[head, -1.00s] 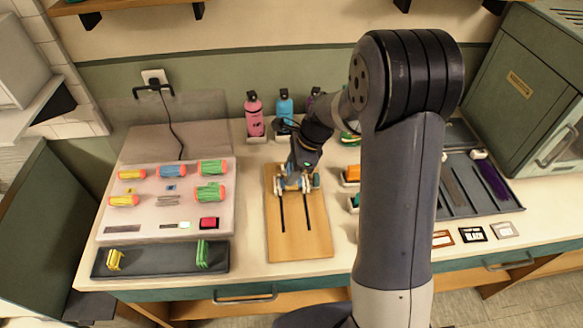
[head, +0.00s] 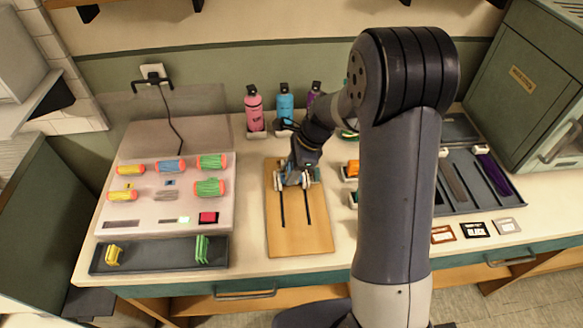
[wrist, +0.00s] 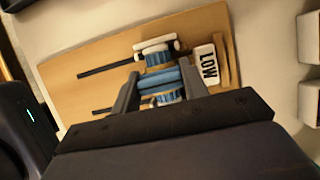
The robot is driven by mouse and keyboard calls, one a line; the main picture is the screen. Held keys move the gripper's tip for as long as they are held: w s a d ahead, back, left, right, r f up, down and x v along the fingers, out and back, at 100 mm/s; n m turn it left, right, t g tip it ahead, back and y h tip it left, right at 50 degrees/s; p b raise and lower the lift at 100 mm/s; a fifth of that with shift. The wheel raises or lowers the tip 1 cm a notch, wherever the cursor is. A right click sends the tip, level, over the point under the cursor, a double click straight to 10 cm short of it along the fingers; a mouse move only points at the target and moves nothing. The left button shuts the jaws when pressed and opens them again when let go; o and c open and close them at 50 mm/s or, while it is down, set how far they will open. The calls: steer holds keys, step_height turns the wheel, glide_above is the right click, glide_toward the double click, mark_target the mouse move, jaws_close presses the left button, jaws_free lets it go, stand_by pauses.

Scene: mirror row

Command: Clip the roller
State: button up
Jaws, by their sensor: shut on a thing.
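A blue ribbed roller (wrist: 168,97) with white ends lies on the slotted wooden board (wrist: 100,58), near its far end in the head view. In the wrist view a smoother blue band, which looks like a clip (wrist: 150,79), lies across the roller's middle. My gripper (wrist: 160,76) has its dark fingers on either side of this clip and is shut on it. I cannot tell whether the clip is seated around the roller. In the head view my gripper (head: 296,176) hides most of the roller and clip. A yellow clip (head: 114,256) and a green clip (head: 202,249) stand in the dark tray (head: 160,257).
A pale heater (head: 143,210) with yellow, blue and green rollers stands left of the board. Bottles, including a pink one (head: 254,108), stand behind it. A "LOW" label (wrist: 206,65) lies beside the roller. A dark tray (head: 490,200) with strips is at right.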

steer(key=shift+f, duration=0.15)
stand_by(0.5)
steer(key=o, duration=1.4)
steer(key=shift+w+r+p, duration=0.1)
steer(key=shift+r+p, duration=0.65)
steer(key=shift+r, duration=0.15)
steer(key=shift+r+p, duration=2.3)
steer(key=shift+r, duration=0.35)
steer(key=shift+f, duration=0.1)
